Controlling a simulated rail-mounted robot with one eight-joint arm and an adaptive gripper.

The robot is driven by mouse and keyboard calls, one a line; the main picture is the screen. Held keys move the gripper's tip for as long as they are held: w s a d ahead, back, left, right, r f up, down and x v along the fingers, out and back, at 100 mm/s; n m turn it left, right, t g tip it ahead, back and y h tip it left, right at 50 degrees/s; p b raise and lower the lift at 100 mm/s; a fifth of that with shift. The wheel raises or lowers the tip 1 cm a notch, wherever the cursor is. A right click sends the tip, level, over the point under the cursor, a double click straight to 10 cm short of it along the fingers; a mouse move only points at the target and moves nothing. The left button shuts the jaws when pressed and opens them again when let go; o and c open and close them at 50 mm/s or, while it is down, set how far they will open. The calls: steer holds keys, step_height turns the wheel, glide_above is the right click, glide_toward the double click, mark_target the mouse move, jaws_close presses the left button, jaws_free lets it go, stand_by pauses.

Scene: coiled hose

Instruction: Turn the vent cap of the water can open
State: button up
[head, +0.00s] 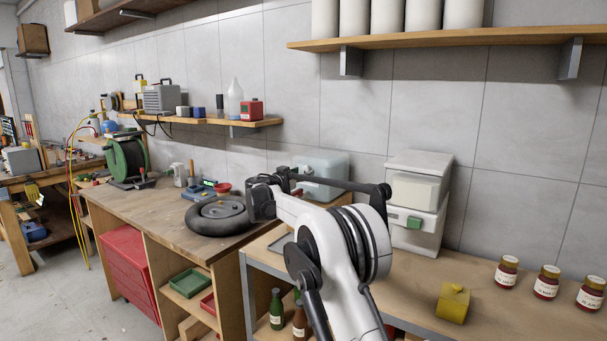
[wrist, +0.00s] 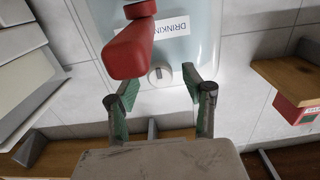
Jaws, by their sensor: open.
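The water can (wrist: 205,30) is pale blue and translucent, with a white label (wrist: 168,30) reading "DRINKIN" in the wrist view. A small round pale cap (wrist: 160,76) sits near the can's edge there, apparently the vent cap. A larger red part (wrist: 130,48) sticks out beside it and covers some of the label. My gripper (wrist: 160,83) is open, its green-padded fingers on either side of the pale cap, with visible gaps; I cannot tell the depth between them. In the head view the can (head: 325,167) stands against the wall, partly behind my arm; my fingers cannot be made out there.
White stacked bins (head: 417,205) stand right of the can. A black coiled hose (head: 217,215) lies on the left bench. A yellow block (head: 453,302) and several jars (head: 546,282) stand on the right bench, with bare wood between. A shelf (head: 440,39) hangs above.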

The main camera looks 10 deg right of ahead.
steer(key=v, duration=1.1)
steer(key=shift+s+d+r, duration=0.1)
steer(key=s+d+r+n+g+y, duration=0.15)
steer(key=s+d, duration=0.25)
steer(key=s, duration=0.6)
steer(key=s+d+n+g+y, duration=0.1)
steer(key=s+d+g+y, duration=0.1)
steer(key=s+d, duration=0.5)
steer(key=s+d+r+n+g+y, duration=0.1)
steer(key=s+d+n+y, duration=0.1)
steer(key=s, duration=1)
steer(key=s+a+f+n+y, duration=0.1)
steer(key=s+f, duration=0.4)
steer(key=s, duration=0.5)
steer(key=s+a+f+n+g+y, duration=0.1)
steer(key=s+f+n+y, duration=0.1)
steer(key=s, duration=0.9)
steer(key=s+a+f+n+y, duration=0.1)
steer(key=s+a+f+y, duration=0.1)
steer(key=s+f+y, duration=0.2)
steer(key=s+f, duration=0.3)
steer(key=s, duration=0.4)
steer(key=shift+f, duration=0.3)
